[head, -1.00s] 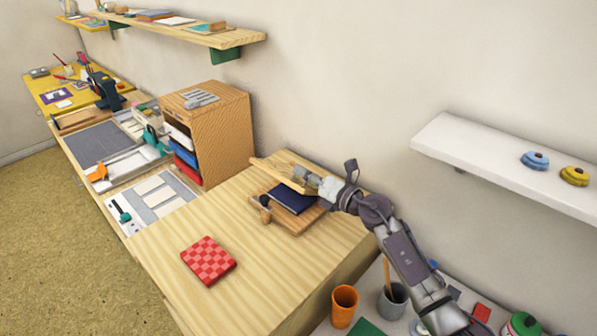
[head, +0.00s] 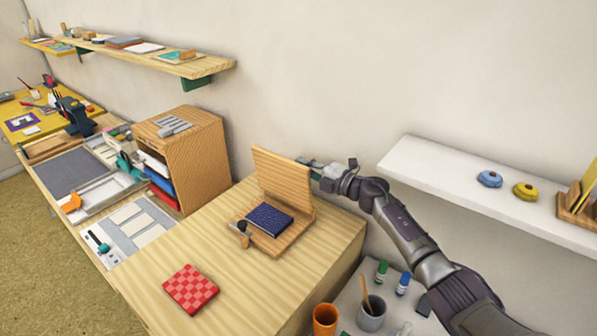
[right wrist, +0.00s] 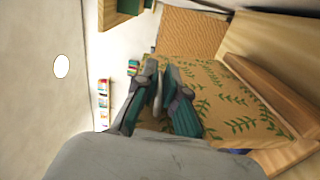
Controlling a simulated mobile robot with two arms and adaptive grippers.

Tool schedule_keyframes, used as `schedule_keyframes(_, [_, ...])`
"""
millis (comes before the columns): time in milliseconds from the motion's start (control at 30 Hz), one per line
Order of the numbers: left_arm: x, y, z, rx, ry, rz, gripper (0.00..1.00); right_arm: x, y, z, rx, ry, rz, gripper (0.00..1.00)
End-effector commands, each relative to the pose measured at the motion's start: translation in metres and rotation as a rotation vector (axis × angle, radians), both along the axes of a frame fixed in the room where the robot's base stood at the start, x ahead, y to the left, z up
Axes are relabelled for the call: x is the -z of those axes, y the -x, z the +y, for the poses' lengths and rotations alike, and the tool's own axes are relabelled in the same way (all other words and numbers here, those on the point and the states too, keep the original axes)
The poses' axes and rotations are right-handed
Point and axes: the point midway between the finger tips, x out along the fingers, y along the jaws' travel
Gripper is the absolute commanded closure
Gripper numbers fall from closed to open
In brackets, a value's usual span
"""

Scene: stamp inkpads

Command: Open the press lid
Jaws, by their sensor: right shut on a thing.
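The wooden press stands on the pale wooden table, with its base (head: 278,243) flat and its lid (head: 283,182) raised nearly upright along the back edge. A dark blue patterned book (head: 269,219) lies on the base. A small dark knob (head: 242,228) sits at the base's front left. My right gripper (head: 311,166) is at the lid's upper right edge, shut on it. In the right wrist view its fingers (right wrist: 160,88) are close together against a tan surface with green leaves, which seems to be the lid's outer face. My left gripper is not in view.
A red checkered block (head: 190,289) lies on the table front. A wooden cabinet (head: 198,160) with coloured trays stands to the left. A white wall shelf (head: 440,180) is at the right. Orange (head: 325,320) and grey cups (head: 371,314) stand lower right.

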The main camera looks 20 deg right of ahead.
Motion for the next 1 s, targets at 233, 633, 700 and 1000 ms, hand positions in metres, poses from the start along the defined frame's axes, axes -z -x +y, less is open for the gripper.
schedule_keyframes(233, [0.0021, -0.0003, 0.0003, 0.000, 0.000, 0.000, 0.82, 0.0013, -0.0061, -0.0085, -0.002, -0.065, 0.043, 1.00])
schedule_keyframes(633, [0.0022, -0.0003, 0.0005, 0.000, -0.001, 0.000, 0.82, 0.0013, -0.0075, -0.0106, -0.002, -0.082, 0.054, 1.00])
schedule_keyframes(700, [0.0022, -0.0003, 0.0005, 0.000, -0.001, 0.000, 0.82, 0.0013, -0.0074, -0.0105, -0.002, -0.082, 0.054, 1.00])
schedule_keyframes(1000, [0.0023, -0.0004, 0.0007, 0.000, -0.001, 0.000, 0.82, 0.0013, -0.0074, -0.0107, -0.002, -0.080, 0.053, 0.67])
